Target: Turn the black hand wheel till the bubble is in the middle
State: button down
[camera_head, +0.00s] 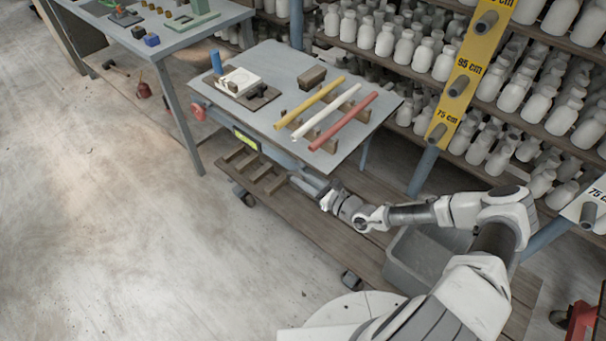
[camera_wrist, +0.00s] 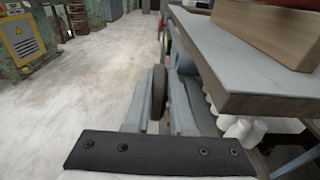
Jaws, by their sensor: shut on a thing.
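The black hand wheel (camera_wrist: 158,92) stands edge-on between the two fingers of my gripper (camera_wrist: 157,108) in the wrist view. My gripper is shut on its rim. In the head view my gripper (camera_head: 306,183) is at the front edge of the grey table (camera_head: 362,73), low beside it, and it hides the wheel there. The yellow-green level vial (camera_head: 245,138) sits on the table's front edge, left of my gripper. The bubble is too small to make out.
A red knob (camera_head: 198,112) sticks out at the table's left corner. Yellow, white and red rods (camera_head: 343,121) lie on supports on the tabletop. A wooden lower shelf (camera_head: 318,234) and a grey bin (camera_head: 425,262) are below. Floor at left is clear.

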jog(key=shift+w+r+p, duration=0.1)
jog(key=shift+r+p, duration=0.1)
jog(key=shift+p, duration=0.35)
jog(key=shift+f, duration=0.15)
jog(key=c, duration=1)
grip_release()
jog(key=shift+c, duration=0.2)
jog(key=v, duration=1.7)
jog(key=shift+r, duration=0.45)
jog(key=shift+d, duration=0.1)
